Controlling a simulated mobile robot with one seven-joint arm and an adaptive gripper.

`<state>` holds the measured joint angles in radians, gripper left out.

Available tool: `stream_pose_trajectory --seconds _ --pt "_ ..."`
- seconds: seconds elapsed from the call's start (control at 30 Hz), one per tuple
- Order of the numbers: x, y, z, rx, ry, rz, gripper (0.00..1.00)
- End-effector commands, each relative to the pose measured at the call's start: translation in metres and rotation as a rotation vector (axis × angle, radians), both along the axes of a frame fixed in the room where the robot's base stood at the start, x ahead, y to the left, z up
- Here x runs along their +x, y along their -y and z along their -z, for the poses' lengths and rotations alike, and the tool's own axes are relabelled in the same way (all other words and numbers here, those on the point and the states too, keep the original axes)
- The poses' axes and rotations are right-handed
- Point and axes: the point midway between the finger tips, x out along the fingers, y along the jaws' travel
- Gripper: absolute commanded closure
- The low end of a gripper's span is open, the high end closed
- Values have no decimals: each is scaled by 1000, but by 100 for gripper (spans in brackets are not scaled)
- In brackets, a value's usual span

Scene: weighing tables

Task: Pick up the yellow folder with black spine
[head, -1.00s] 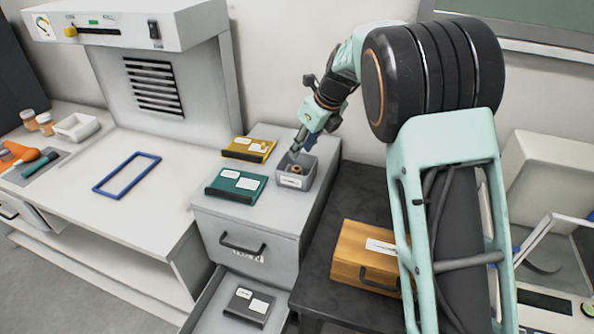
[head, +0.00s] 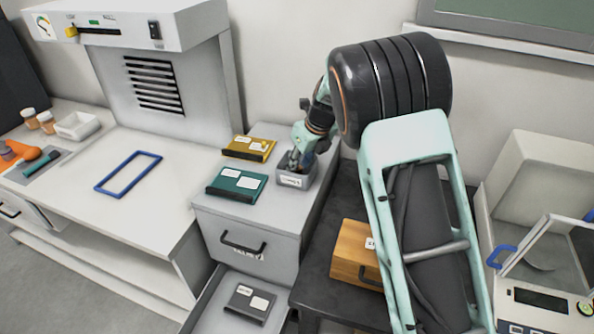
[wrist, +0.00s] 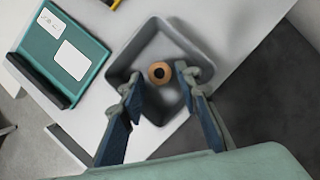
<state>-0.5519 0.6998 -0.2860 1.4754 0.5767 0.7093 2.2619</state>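The yellow folder (head: 248,148) with a black spine lies flat at the back of the grey drawer cabinet's top, behind the teal folder (head: 237,183). In the wrist view only a sliver of the yellow folder (wrist: 115,3) shows at the top edge. My gripper (head: 294,162) is over the small grey bin (head: 291,181), right of both folders. In the wrist view my gripper (wrist: 158,92) is open, its two blue fingers apart, with a round orange-brown item (wrist: 159,72) inside the bin beyond the fingertips. Nothing is between the fingers.
The teal folder (wrist: 66,50) lies left of the bin. An open drawer below holds a dark grey folder (head: 250,303). A wooden box (head: 356,254) stands on the dark table to the right. A blue frame (head: 128,173) lies on the white bench.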

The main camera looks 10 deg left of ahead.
Motion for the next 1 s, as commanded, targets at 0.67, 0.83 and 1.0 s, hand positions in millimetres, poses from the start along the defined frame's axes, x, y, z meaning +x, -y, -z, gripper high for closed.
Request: stream_pose_trajectory --seconds 0.67,0.83,1.0 --pt "5 -5 18 -1 1 0 90" --pt "5 -5 18 -1 1 0 90" --pt "5 -6 14 0 2 -1 90"
